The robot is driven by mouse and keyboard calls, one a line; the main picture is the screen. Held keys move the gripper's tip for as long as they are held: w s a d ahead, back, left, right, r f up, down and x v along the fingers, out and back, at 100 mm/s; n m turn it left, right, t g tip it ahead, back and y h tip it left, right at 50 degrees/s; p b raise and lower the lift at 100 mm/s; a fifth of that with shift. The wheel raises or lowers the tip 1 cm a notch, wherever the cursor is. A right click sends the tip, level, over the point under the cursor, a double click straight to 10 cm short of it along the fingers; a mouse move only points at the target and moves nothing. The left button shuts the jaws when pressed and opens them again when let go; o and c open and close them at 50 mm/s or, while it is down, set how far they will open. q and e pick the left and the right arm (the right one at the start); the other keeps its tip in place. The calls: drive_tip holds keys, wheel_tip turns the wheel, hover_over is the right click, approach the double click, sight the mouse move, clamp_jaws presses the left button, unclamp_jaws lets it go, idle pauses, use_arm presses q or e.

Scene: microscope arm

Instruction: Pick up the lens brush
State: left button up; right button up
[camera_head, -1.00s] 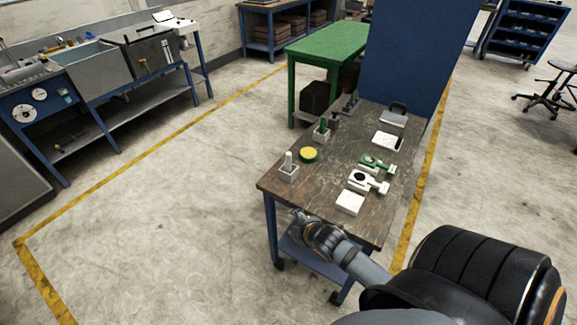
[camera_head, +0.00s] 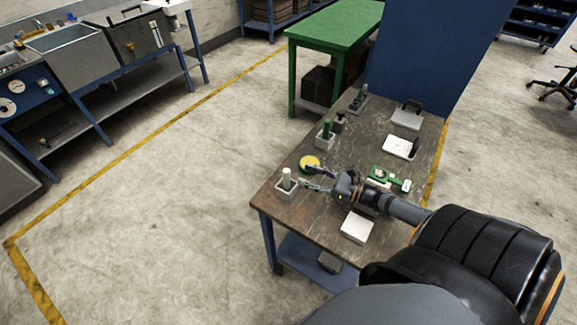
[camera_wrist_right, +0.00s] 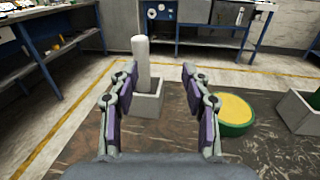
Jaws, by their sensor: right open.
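A white upright rod, likely the lens brush (camera_head: 287,176), stands in a small grey holder (camera_head: 287,190) at the table's near left corner. In the right wrist view the white rod (camera_wrist_right: 141,62) rises from its grey holder (camera_wrist_right: 148,106), ahead of the fingers and left of their middle. My right gripper (camera_head: 309,179) is open and empty, just right of the rod in the head view; its two fingers frame the rod in the wrist view (camera_wrist_right: 160,76). Contact is not visible. The rod's lower end is hidden in the holder. My left gripper is out of view.
A yellow-topped green round container (camera_wrist_right: 234,110) sits right of the fingers. On the worn wooden table (camera_head: 300,222) are another grey holder with a green item (camera_head: 326,136), a green device (camera_head: 390,179) and a white box (camera_head: 356,227).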

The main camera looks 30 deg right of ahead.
sight(286, 173)
drive_tip(key=w+a, duration=0.1)
drive_tip(key=a, duration=0.1)
drive_tip(key=w+a, duration=0.1)
drive_tip(key=w+a+r, duration=0.1)
drive_tip(key=w+a, duration=0.1)
drive_tip(key=shift+w+a+r, duration=0.1)
drive_tip(key=shift+a, duration=0.25)
drive_tip(key=shift+w+a, duration=0.15)
drive_tip(key=shift+c, duration=2.3)
clamp_jaws()
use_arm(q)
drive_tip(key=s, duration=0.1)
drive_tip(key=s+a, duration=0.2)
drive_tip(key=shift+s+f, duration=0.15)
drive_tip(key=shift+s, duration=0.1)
